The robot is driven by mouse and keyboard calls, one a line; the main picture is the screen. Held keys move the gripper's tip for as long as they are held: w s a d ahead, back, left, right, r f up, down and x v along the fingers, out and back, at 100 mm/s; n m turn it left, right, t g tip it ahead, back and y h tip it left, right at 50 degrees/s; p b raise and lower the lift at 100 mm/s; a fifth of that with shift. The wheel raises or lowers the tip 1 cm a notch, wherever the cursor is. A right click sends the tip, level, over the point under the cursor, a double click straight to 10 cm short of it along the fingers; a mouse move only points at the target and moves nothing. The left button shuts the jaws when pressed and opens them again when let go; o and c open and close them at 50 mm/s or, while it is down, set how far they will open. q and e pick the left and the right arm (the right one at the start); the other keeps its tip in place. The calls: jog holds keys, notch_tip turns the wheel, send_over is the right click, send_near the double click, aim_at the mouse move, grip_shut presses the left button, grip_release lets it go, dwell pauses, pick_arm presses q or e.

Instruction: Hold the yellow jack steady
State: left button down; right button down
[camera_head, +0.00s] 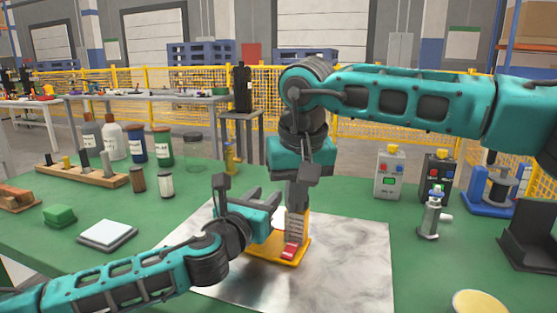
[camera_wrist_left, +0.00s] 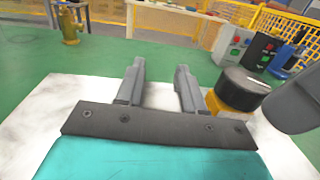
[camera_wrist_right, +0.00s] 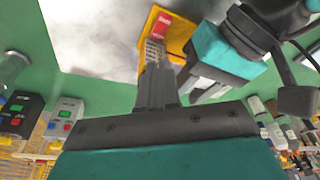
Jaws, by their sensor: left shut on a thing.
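The yellow jack (camera_head: 262,249) stands on a pale sheet on the green table, with a striped grey part and a red piece on its near side. In the left wrist view its black round top (camera_wrist_left: 243,88) shows just right of the fingers.
A grey control box (camera_head: 389,177), a dark box (camera_head: 437,180) and a metal valve-like part (camera_head: 432,217) stand to the right. Bottles (camera_head: 111,140), a wooden peg rack (camera_head: 85,175), a green block (camera_head: 59,215) and a white pad (camera_head: 107,235) are left. The sheet's front (camera_head: 335,275) is clear.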

jog(key=shift+a, duration=0.1)
jog(key=shift+w+v, duration=0.2)
jog(key=shift+v, duration=1.25)
jog(key=shift+w+v, duration=0.15)
jog(key=shift+v, duration=1.35)
jog(key=shift+a+r, duration=0.1)
jog(key=shift+a, duration=0.05)
jog(key=w+d+f, duration=0.1)
jog(key=d+f, duration=0.2)
jog(key=f, duration=0.3)
jog(key=shift+w, duration=0.15)
jog(key=shift+w, duration=0.1)
jog(key=shift+a, duration=0.3)
